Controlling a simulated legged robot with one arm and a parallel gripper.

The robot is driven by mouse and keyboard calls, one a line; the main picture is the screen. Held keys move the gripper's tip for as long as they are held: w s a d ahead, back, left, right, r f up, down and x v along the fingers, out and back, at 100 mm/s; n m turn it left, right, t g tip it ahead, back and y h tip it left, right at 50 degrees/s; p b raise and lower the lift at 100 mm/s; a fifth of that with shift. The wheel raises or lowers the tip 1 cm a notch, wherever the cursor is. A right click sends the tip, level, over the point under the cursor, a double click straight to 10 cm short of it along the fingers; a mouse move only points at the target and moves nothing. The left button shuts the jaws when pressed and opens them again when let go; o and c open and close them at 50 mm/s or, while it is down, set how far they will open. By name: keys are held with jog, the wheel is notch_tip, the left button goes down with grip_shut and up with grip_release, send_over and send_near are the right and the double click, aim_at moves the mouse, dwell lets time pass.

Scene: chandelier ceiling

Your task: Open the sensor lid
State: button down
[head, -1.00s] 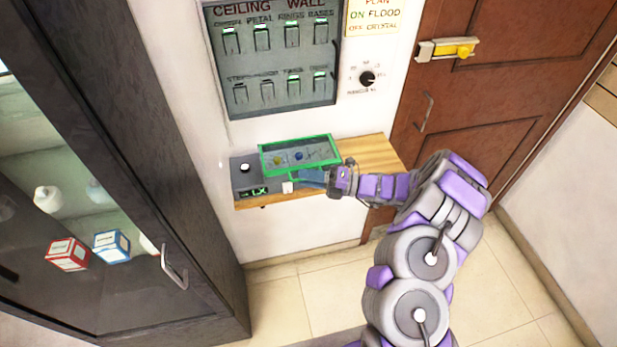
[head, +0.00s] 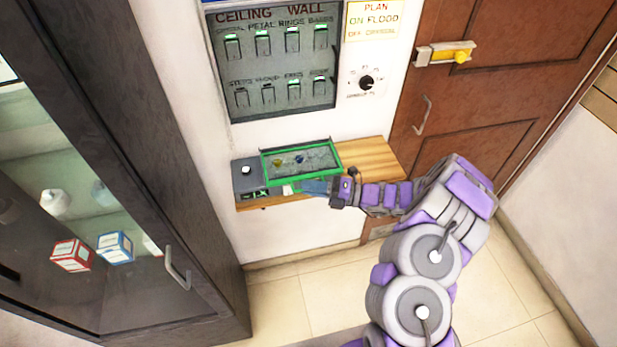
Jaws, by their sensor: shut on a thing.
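The sensor device (head: 247,178) is a dark grey box with a white knob and a small green display, on a wooden wall shelf. Its green-framed clear lid (head: 330,144) covers the section with a yellow and a blue button. My gripper (head: 308,187) is at the front edge of the lid, shut on it near its front side. The fingertips are small and partly hidden by the lid frame. The lid looks down or nearly down; its exact angle is hard to tell.
A switch panel (head: 272,95) and a rotary dial (head: 366,83) are on the wall above. A brown door (head: 480,100) with a yellow latch (head: 459,57) is at right. A dark glass cabinet (head: 130,130) stands close at left. The shelf's right end (head: 375,160) is bare.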

jog(key=s+d+p, duration=0.2)
jog(key=s+p, duration=0.2)
jog(key=s, duration=0.4)
jog(key=shift+d+f, duration=0.2)
jog(key=c, duration=1.2)
grip_release()
jog(key=shift+w, duration=0.1)
jog(key=shift+r, duration=0.1)
jog(key=d, duration=0.5)
jog(key=s+d+f+p, duration=0.1)
jog(key=d, duration=0.5)
jog(key=s+d+p, duration=0.1)
jog(key=d, duration=0.5)
jog(key=shift+d+f, duration=0.15)
